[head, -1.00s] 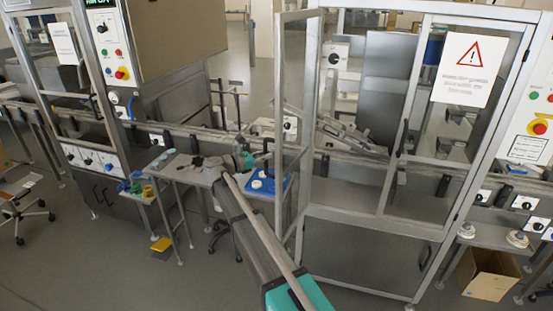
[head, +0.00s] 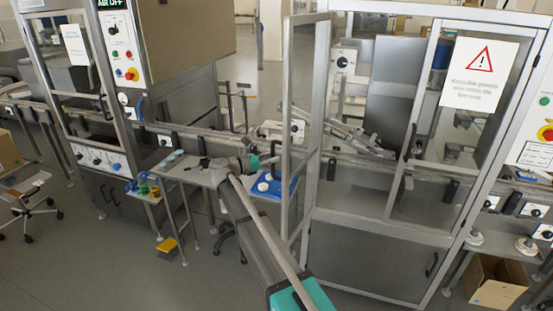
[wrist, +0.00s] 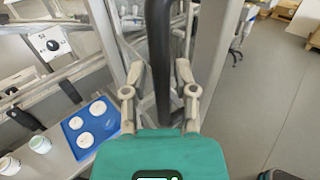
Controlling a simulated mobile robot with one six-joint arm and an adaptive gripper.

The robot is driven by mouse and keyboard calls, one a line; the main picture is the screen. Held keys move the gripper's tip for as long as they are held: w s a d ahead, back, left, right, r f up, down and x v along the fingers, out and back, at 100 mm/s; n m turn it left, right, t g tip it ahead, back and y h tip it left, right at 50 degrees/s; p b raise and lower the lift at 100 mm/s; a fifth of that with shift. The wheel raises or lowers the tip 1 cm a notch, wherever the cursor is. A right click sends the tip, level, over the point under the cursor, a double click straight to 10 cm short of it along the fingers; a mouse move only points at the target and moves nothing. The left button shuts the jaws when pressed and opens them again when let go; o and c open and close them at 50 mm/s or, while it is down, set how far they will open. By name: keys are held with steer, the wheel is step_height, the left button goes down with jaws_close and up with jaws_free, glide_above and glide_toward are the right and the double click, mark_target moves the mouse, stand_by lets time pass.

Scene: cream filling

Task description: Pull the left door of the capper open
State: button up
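The capper is the framed cabinet with a warning sign (head: 481,73) in the head view. Its left door (head: 287,120) stands swung outward from the front post. My gripper (head: 270,161) is at the door's outer edge in the head view, its fingers hard to make out there. In the wrist view, the black bar handle (wrist: 160,50) runs between the two fingers of my gripper (wrist: 160,80). The fingers are spread, with a visible gap on each side of the handle. Whether they touch it lower down is hidden by the teal gripper body.
A blue tray (wrist: 69,129) with white round pieces lies on a side table left of the door; it also shows in the head view (head: 264,196). A conveyor runs through the machines. A cardboard box (head: 495,284) is on the floor at right.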

steer(key=v, duration=1.1)
steer(key=shift+s+a, duration=0.2)
steer(key=shift+a, duration=0.15)
steer(key=w+d+r+n+t+y, duration=0.25)
steer(key=n+t+y, duration=0.45)
steer(key=n, duration=0.6)
steer(key=w+d+r+n+t+y, duration=0.25)
steer(key=w+n+t+y, duration=0.2)
steer(key=n+y, duration=0.6)
steer(key=s+d+f+n+g+y, duration=0.2)
steer(key=s+d+f+n+g, duration=0.35)
steer(key=f+n, duration=0.35)
steer(key=s+d+f+n+g+y, duration=0.1)
steer(key=s+d+f+n+g, duration=0.5)
steer(key=n, duration=0.5)
steer(key=s+d+f+n+g+h, duration=0.2)
steer(key=s+d+f+g, duration=0.2)
steer(key=s+d, duration=0.3)
steer(key=s+d+f+n+g+h, duration=0.2)
steer(key=s+d+f+g, duration=0.2)
steer(key=s, duration=1)
steer(key=d, duration=0.3)
steer(key=shift+s+d+f+n+g+h, duration=0.3)
steer(key=shift+d+f+n+g+h, duration=0.05)
steer(key=shift+d+g, duration=0.05)
